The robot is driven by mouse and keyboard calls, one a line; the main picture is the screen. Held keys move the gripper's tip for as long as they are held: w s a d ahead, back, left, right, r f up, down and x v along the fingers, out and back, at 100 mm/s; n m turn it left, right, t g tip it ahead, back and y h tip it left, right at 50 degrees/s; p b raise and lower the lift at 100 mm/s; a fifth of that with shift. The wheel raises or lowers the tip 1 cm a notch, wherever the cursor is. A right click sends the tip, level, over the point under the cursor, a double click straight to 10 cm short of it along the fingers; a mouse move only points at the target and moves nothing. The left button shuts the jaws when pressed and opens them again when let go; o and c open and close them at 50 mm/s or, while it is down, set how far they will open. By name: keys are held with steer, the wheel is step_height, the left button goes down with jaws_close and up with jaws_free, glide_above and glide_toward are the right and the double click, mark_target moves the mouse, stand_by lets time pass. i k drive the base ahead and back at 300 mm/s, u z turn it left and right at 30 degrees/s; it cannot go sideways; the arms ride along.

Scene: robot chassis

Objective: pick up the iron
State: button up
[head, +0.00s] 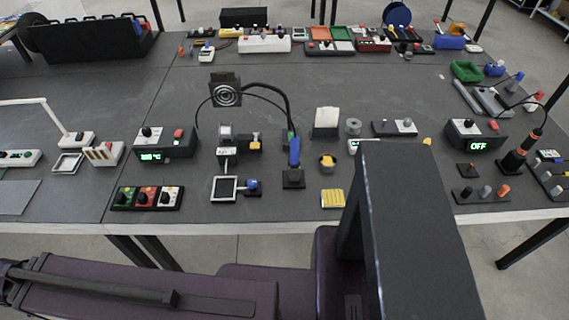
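Two upright tools could be the iron, and I cannot tell for certain which it is. My gripper is not in view. Neither tool is visibly held.
A control box with a green display (165,144) stands left, and a box reading OFF (476,135) stands right. A small fan (226,92) and a lens frame (224,188) are near the blue tool. My dark body part covers the table's front right of centre.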

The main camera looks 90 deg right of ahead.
mark_target(294, 162)
steer(key=u, duration=0.3)
steer(key=k, duration=2.55)
steer(key=z, duration=1.3)
